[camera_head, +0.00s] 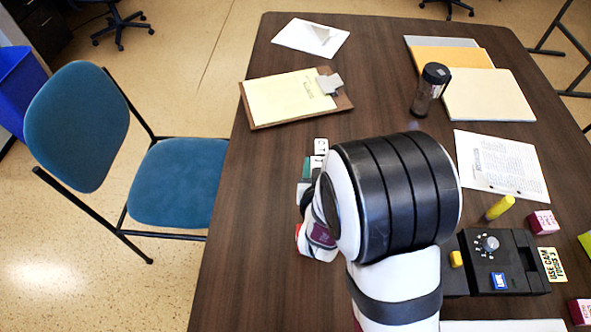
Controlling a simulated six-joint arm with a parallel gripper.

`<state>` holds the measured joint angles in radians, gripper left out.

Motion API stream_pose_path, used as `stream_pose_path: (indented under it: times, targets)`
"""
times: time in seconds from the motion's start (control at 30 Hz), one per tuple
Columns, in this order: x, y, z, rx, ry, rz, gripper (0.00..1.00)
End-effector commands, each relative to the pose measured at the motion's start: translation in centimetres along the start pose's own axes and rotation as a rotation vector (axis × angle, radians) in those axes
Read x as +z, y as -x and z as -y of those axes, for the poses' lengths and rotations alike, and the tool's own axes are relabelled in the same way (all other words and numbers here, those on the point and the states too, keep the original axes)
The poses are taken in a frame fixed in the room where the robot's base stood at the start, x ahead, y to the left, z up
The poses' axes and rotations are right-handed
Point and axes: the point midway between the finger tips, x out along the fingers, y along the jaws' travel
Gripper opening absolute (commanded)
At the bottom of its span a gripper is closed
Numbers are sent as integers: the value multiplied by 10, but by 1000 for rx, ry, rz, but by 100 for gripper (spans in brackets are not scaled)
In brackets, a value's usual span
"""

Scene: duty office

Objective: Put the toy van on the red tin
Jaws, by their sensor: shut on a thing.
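My arm (395,195) fills the middle of the view and hides most of the table beneath it. Its wrist (321,237) shows low at the left of the large dark joint. My gripper's fingers are hidden behind the arm, and so is whatever is between them. I cannot make out the toy van. A small red edge (298,231) shows beside the wrist; I cannot tell whether it is the red tin.
White and green pieces (320,147) lie just past the wrist. A clipboard (258,117), a dark tumbler (430,90), papers (502,165), a yellow marker (499,208) and a black device (518,262) are on the table. The table's left strip (245,250) is clear. A blue chair (180,185) stands left.

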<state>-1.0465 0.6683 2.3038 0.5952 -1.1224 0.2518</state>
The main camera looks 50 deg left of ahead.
Motion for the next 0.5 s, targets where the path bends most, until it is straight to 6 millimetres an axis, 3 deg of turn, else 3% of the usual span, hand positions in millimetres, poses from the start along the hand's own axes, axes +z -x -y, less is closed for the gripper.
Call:
stream_pose_path:
  times: [0.23,0.5]
  targets:
    - [-13,24,-7,228,-113,-1,0]
    - [16,92,-11,599,-286,0,0]
